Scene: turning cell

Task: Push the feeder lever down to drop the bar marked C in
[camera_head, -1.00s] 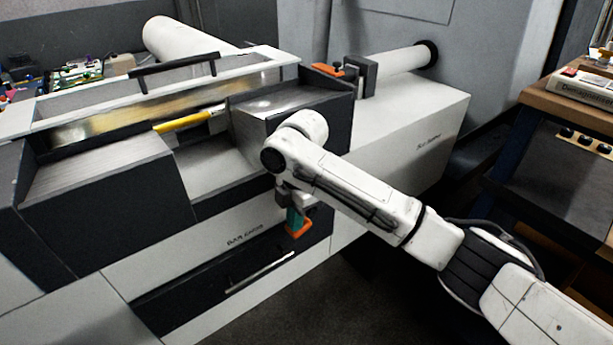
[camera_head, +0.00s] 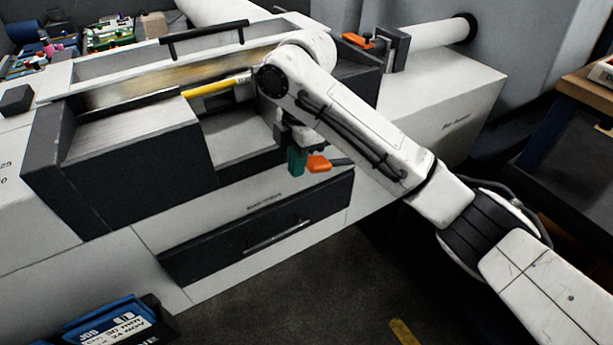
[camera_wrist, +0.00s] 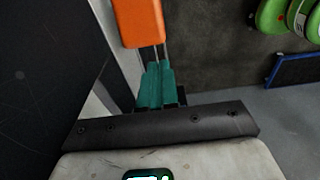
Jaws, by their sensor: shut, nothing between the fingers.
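The feeder lever's orange handle (camera_head: 318,163) stands out from the front of the pale machine, above a dark drawer. My gripper (camera_head: 297,162) has teal fingers and is at the left of the handle. In the wrist view the fingers (camera_wrist: 160,52) are shut and empty, with their thin tips by the lower edge of the orange handle (camera_wrist: 138,22). I cannot tell whether they touch. A yellow bar (camera_head: 212,88) lies in the machine's long opening. No letter C is readable on it, and my arm hides its right end.
The dark drawer (camera_head: 262,232) has a bar handle. A second orange part (camera_head: 357,40) sits on a clamp at the back. A blue job holder (camera_head: 108,325) stands at the lower left. A wooden-topped bench (camera_head: 592,90) is at the right. Floor in front is mostly clear.

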